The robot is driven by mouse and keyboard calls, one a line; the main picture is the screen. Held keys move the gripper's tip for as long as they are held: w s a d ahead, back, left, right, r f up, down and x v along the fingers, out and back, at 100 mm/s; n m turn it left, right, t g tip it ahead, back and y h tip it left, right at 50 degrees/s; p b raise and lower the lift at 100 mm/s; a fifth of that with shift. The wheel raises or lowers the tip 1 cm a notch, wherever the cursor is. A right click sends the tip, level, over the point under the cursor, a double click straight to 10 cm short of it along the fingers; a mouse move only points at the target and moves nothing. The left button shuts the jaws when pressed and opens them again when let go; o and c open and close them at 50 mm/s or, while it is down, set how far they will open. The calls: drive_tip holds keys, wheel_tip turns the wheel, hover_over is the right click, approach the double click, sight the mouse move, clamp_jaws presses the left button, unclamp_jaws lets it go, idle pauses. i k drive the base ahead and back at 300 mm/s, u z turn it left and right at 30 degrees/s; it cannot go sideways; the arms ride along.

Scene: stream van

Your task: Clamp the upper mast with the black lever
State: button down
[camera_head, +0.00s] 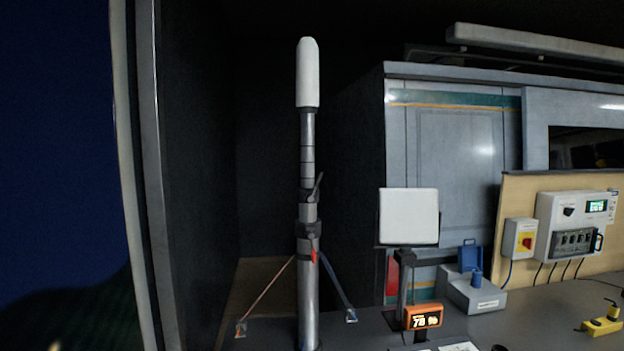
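The mast stands upright left of the picture's middle. Its thinner upper section (307,150) carries a white rounded cylinder (308,72) on top. The black lever (319,187) is at the upper collar, on the mast's right side, and sticks up and out at a tilt, its free end apart from the tube. A wider dark collar (308,229) is below it, with a small orange-red part (314,256) under that. The thick lower tube (308,300) runs down to the bench. My gripper is not in view.
Two stays run from the mast to feet on the bench (370,325), left (240,329) and right (351,316). A white square panel (409,216) on a post stands to the right, near an orange display (423,316) and a grey-blue box (474,290).

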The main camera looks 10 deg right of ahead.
sight(316, 186)
drive_tip(key=z, duration=0.7)
drive_tip(key=i, duration=0.7)
drive_tip(key=u, duration=2.2)
